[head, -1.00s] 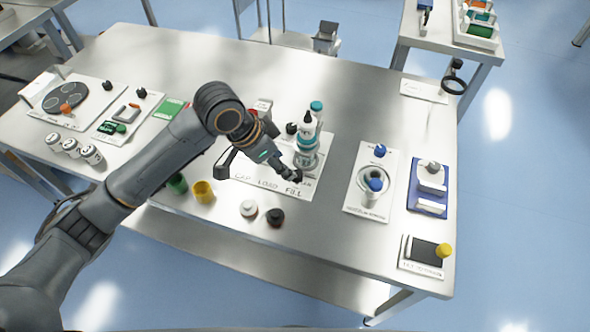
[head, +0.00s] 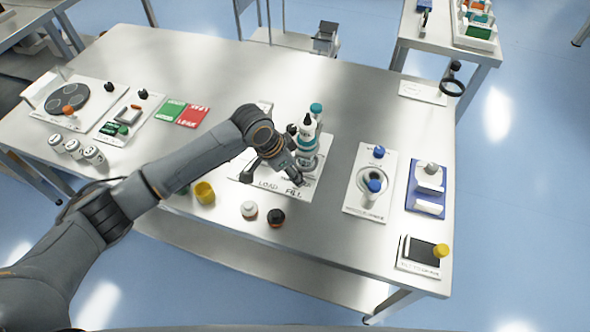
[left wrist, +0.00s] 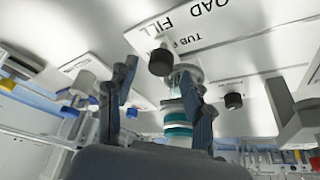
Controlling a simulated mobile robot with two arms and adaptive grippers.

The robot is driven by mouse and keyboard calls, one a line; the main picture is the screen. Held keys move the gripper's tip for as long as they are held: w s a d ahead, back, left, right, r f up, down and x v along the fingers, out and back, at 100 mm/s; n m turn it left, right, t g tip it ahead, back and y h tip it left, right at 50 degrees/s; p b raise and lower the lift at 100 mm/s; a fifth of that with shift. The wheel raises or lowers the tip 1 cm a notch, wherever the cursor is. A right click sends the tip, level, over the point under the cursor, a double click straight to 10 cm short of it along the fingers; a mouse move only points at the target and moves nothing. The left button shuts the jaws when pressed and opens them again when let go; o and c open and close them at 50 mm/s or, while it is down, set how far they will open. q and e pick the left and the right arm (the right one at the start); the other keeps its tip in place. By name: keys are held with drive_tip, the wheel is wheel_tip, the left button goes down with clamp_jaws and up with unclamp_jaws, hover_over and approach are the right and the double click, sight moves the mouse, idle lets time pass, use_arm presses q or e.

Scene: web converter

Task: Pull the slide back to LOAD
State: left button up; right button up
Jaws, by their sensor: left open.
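The filler plate (head: 318,172), printed LOAD and FILL, lies near the middle of the table. A white dispenser with teal bands (head: 306,146) stands on it towards the FILL side; a white bottle with a dark tip (head: 308,124) is at its top. My left gripper (head: 274,178) is open above the plate, in front of the dispenser, and hides part of it. In the left wrist view a black knob (left wrist: 160,62) shows between the open fingers, apart from them, with teal bands (left wrist: 178,122) behind it. I cannot tell where the slide stands. My right gripper is not in view.
A yellow cup (head: 205,193), a white knob (head: 249,210) and a black knob (head: 276,216) stand at the front edge. A second black knob (left wrist: 234,100) is beside the dispenser. A plate with a funnel (head: 372,180) is to the right. Green and red cards (head: 193,116) lie left.

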use_arm(q)
drive_tip(key=shift+x, duration=0.85)
drive_tip(key=shift+c, duration=0.4)
clamp_jaws()
drive_tip(key=a, duration=0.2)
drive_tip(key=w+a+p, duration=0.1)
drive_tip(key=a, duration=0.2)
drive_tip(key=w+a, duration=0.1)
drive_tip(key=a, duration=0.1)
drive_tip(key=shift+w+a, duration=0.2)
drive_tip(key=shift+a, duration=0.05)
drive_tip(key=shift+d, duration=0.2)
drive_tip(key=shift+o, duration=0.4)
unclamp_jaws()
drive_tip(key=shift+r, duration=0.1)
